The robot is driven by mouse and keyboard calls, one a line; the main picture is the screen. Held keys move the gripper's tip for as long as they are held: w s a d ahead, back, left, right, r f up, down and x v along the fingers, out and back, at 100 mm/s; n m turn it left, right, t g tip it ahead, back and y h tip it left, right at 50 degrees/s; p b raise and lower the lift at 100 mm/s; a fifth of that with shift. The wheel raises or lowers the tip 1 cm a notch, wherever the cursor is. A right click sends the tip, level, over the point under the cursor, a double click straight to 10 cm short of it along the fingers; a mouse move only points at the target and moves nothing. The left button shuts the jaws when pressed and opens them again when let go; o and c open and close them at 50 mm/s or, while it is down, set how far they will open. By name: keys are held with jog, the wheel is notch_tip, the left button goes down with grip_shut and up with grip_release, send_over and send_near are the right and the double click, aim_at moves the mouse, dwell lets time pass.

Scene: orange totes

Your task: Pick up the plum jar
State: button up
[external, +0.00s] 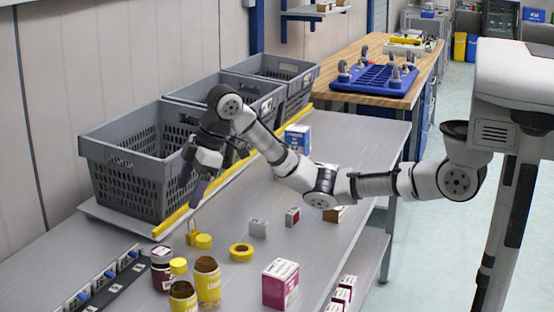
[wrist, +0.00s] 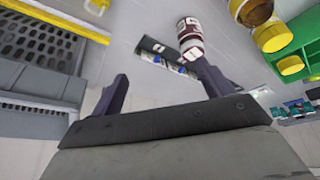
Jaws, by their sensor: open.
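The plum jar (external: 162,270), dark maroon with a pale label, stands on the grey table near the front left, beside yellow jars. In the wrist view the plum jar (wrist: 190,45) shows at the upper middle, just beyond the tip of the right finger. My gripper (external: 194,190) points downward above the table, behind and to the right of the jar and apart from it. In the wrist view my gripper (wrist: 162,88) has its two dark fingers spread wide with nothing between them.
Yellow jars (external: 208,283) stand right beside the plum jar. A black strip with blue parts (external: 105,281) lies left of it. A yellow tape roll (external: 241,252) and small boxes (external: 281,284) lie to the right. Grey crates (external: 135,180) line the back behind a yellow rail (external: 222,182).

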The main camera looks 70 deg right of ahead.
jog(key=m, duration=0.2)
send_near(162, 265)
jog(key=w+f, duration=0.1)
jog(key=w+f+p, duration=0.1)
jog(key=f, duration=0.1)
jog(key=w+d+f, duration=0.1)
jog(key=f, duration=0.1)
jog(key=shift+p, duration=0.3)
jog(key=shift+s+p+x, duration=0.15)
jog(key=shift+p+x, duration=0.55)
jog(key=shift+x, duration=0.85)
jog(key=shift+s+p+x, duration=0.15)
jog(key=shift+p+x, duration=0.5)
jog(key=shift+x, duration=0.95)
jog(key=shift+f, duration=0.1)
jog(key=c, duration=1.2)
jog(key=shift+c, duration=0.5)
